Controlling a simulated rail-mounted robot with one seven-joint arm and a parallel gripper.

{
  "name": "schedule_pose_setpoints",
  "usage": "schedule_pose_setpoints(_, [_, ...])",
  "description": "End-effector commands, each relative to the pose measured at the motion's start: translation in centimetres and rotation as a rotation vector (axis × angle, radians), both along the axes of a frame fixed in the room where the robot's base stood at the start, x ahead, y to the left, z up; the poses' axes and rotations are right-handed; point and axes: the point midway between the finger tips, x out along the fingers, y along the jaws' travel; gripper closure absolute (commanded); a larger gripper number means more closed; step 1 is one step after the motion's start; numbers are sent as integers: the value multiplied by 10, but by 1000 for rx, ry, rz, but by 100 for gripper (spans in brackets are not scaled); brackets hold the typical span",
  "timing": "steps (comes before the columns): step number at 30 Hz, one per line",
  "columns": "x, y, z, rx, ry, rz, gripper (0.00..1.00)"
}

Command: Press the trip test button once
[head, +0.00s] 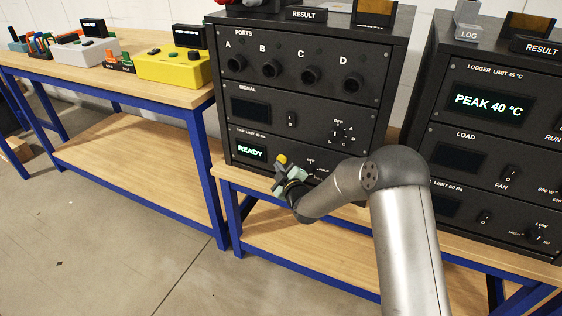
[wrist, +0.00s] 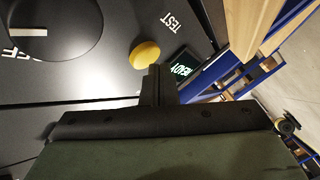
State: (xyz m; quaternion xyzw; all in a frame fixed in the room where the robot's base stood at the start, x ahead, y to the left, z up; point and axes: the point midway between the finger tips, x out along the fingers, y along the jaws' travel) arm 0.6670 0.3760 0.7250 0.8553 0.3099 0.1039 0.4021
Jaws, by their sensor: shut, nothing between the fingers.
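The trip test button is a yellow round button (head: 282,159) on the lowest panel of the left black rack, right of a lit display (head: 250,150) reading READY. My gripper (head: 283,168) is right at the button in the head view and partly covers the panel around it. In the wrist view the yellow button (wrist: 145,54) lies just beyond the shut fingertips (wrist: 152,72), with the word TEST beside it. The fingertips are empty and very close to the button; I cannot tell if they touch it. The READY display (wrist: 184,68) also shows there.
A dark round knob (wrist: 40,25) is on the same panel in the wrist view. Above are the SIGNAL panel (head: 250,106) and ports A to D (head: 270,68). A second black rack (head: 470,130) stands right. A workbench (head: 120,80) with instruments is left.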

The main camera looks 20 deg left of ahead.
Motion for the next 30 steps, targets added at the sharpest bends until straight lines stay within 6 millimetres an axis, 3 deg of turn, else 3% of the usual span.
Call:
schedule_pose_setpoints(18, [8,-1,0,0,-1,-1,100])
schedule_pose_setpoints(30, [-1,0,0,1,-1,0,100])
